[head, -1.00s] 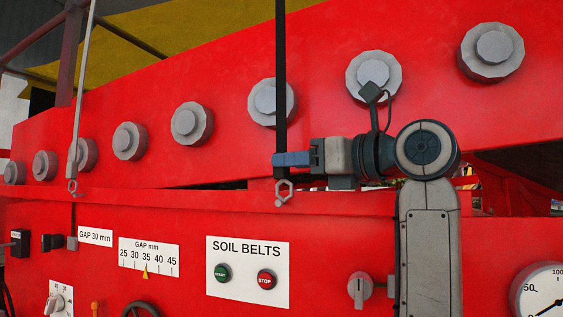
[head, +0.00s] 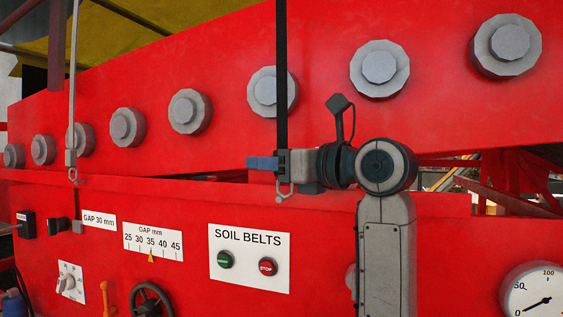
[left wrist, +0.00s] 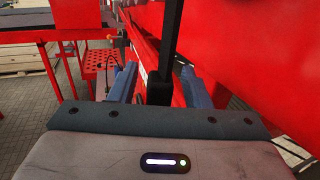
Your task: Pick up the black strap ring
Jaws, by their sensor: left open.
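A black strap (head: 281,80) hangs down in front of the red machine and ends in a small metal ring (head: 285,191) in the head view. My left gripper (head: 263,163) is level with the strap's lower end, just above the ring. Its blue fingers reach left past the strap. In the left wrist view the strap (left wrist: 171,45) and its dark lower block (left wrist: 159,90) stand between the two open fingers (left wrist: 160,86). The ring itself is hidden there. Contact with a finger cannot be told. My right gripper is not in view.
The red machine (head: 330,130) with grey round bolts is close behind. A second, grey strap (head: 73,90) hangs at the left. Below are a SOIL BELTS button panel (head: 249,255), a black handwheel (head: 151,302) and a gauge (head: 535,292).

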